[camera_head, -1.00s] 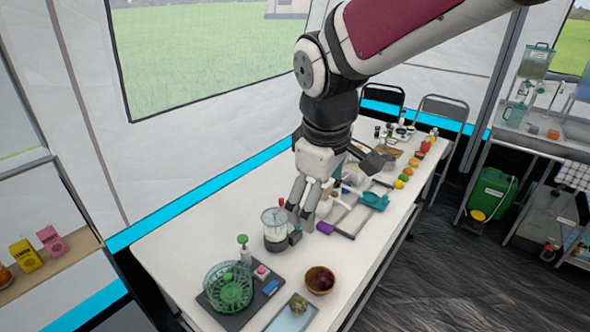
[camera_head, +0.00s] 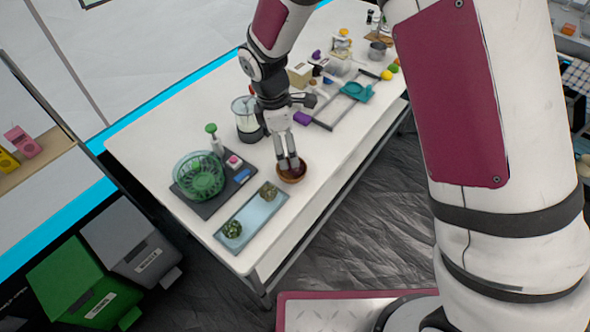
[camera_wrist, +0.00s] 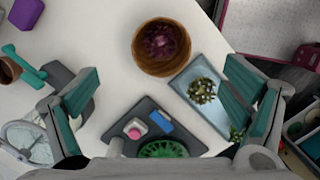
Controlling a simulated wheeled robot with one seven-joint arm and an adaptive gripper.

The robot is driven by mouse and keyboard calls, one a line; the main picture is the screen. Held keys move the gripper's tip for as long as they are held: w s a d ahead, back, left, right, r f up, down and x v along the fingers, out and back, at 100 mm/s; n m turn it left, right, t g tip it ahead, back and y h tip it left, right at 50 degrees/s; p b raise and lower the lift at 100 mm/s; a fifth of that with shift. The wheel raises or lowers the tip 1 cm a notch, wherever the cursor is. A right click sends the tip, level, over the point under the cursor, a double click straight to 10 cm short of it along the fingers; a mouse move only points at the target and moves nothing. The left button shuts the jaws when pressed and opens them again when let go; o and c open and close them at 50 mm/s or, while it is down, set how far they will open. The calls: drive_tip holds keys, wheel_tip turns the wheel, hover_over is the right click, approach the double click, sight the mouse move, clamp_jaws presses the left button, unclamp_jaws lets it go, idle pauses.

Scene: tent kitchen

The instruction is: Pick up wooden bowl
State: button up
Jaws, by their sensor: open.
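The wooden bowl (camera_head: 291,178) is brown and round and stands on the white table near its front edge. A dark purplish-red thing lies inside it. In the wrist view the bowl (camera_wrist: 148,62) is at the upper middle, beyond the fingers and between their lines. My gripper (camera_head: 288,164) is over the bowl in the head view, with its fingers pointing down and hiding part of it. In the wrist view my gripper (camera_wrist: 163,95) is open, with its fingers wide apart at left and right and nothing between them. I cannot tell the exact height above the bowl.
A blue-grey tray (camera_head: 250,217) with two green plants lies close to the bowl. A dark mat (camera_head: 205,208) holds a green basket (camera_head: 198,176), a pump bottle and small blocks. A clear-topped blender-like container (camera_head: 247,120) stands behind. A purple block (camera_head: 302,118) and grey frame (camera_head: 330,120) lie farther right.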

drive_tip(key=f, duration=0.7)
drive_tip(key=d+f+p, duration=0.1)
drive_tip(key=f, duration=0.2)
drive_tip(key=shift+f, duration=0.2)
drive_tip(key=c, duration=1.3)
